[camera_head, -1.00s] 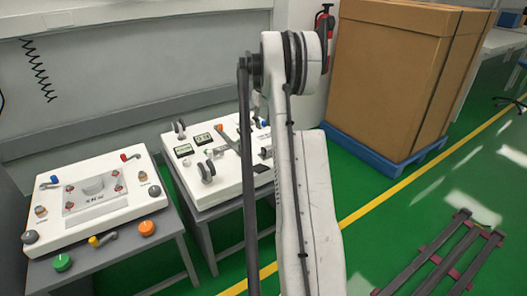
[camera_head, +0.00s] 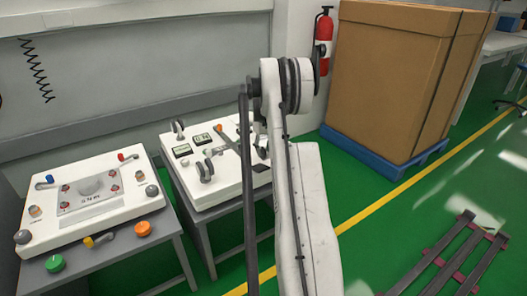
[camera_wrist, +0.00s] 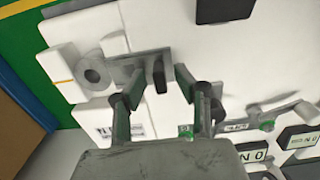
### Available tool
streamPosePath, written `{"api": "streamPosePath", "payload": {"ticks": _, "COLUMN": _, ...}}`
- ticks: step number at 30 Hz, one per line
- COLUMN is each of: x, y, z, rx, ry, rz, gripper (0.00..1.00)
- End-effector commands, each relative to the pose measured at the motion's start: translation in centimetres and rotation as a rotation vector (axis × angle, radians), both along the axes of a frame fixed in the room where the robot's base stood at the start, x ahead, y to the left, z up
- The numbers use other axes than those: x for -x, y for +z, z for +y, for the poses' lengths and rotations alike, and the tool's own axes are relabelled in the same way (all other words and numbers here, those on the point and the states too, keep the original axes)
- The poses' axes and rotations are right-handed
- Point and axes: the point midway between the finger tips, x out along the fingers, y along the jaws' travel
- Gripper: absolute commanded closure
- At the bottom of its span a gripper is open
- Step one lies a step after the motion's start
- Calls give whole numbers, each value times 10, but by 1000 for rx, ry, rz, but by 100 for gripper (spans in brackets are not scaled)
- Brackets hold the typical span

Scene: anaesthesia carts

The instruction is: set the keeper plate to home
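In the wrist view, a grey flat plate (camera_wrist: 122,71) with an upright dark knob (camera_wrist: 158,77) lies on the white cart top; it looks like the keeper plate, though I cannot confirm this. My gripper (camera_wrist: 160,76) is open, with its two fingers apart on either side of the knob. I cannot tell whether either fingertip touches it. In the head view, the right cart (camera_head: 240,184) stands behind my arm, which hides part of its top and my gripper.
A black square (camera_wrist: 226,9) and display panels (camera_wrist: 300,141) are nearby. The left cart (camera_head: 110,212) carries several knobs and levers. A large cardboard box (camera_head: 390,85) and fire extinguisher (camera_head: 323,42) stand behind.

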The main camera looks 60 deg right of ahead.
Motion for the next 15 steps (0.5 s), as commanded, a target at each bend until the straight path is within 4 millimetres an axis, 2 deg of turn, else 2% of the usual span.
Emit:
{"api": "streamPosePath", "payload": {"ticks": 9, "x": 0, "y": -1, "z": 0, "rx": 0, "ry": 0, "rz": 0, "gripper": 71}}
{"api": "streamPosePath", "payload": {"ticks": 15, "x": 0, "y": -1, "z": 0, "rx": 0, "ry": 0, "rz": 0, "gripper": 98}}
